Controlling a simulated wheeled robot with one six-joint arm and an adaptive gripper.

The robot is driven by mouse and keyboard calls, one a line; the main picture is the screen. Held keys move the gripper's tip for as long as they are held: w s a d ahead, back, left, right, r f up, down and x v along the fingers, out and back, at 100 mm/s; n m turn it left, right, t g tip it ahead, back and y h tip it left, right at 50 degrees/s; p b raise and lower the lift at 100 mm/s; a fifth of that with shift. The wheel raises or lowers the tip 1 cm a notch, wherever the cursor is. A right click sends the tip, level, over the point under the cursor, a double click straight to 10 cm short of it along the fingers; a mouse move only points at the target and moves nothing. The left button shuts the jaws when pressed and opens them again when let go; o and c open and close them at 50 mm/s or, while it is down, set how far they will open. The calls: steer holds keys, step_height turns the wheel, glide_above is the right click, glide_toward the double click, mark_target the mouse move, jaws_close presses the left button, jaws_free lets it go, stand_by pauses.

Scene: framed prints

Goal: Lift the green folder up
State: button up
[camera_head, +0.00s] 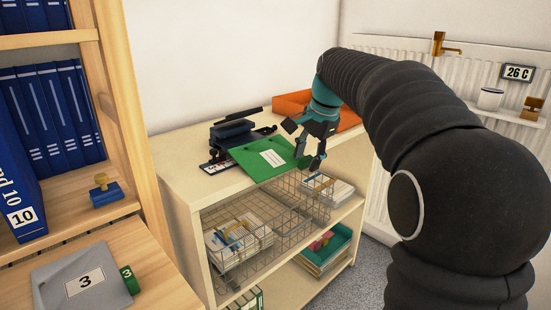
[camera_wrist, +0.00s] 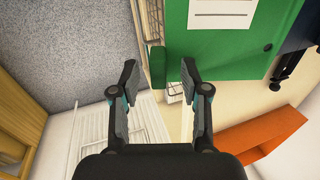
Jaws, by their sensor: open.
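The green folder (camera_head: 264,158) lies on top of the cream shelf unit, with a white label on its face. Its front edge sticks out over the shelf's front edge. In the wrist view the folder (camera_wrist: 215,39) fills the upper right, and a green tab (camera_wrist: 158,68) on its edge lies between my fingertips. My gripper (camera_head: 310,158) is at the folder's right end in the head view. In the wrist view my gripper (camera_wrist: 158,80) is open, with a finger on each side of the tab. I cannot tell whether either finger touches it.
An orange tray (camera_head: 291,103) stands behind my gripper. A dark stapler-like or punch device (camera_head: 232,130) stands behind the folder. A wire basket (camera_head: 256,222) with papers is below. A wooden shelf (camera_head: 125,90) with blue binders stands at left. The space above the folder looks free.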

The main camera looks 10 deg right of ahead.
steer(key=shift+w+a+f, duration=0.1)
steer(key=shift+f, duration=0.3)
jaws_close()
steer(key=shift+r, duration=0.55)
steer(key=s+d+r+p, duration=0.1)
steer(key=s+d+r, duration=0.5)
steer(key=d+r, duration=0.3)
steer(key=shift+s+d+r, duration=0.3)
steer(key=shift+s+r, duration=0.05)
steer(key=shift+r, duration=0.15)
steer(key=shift+r, duration=0.1)
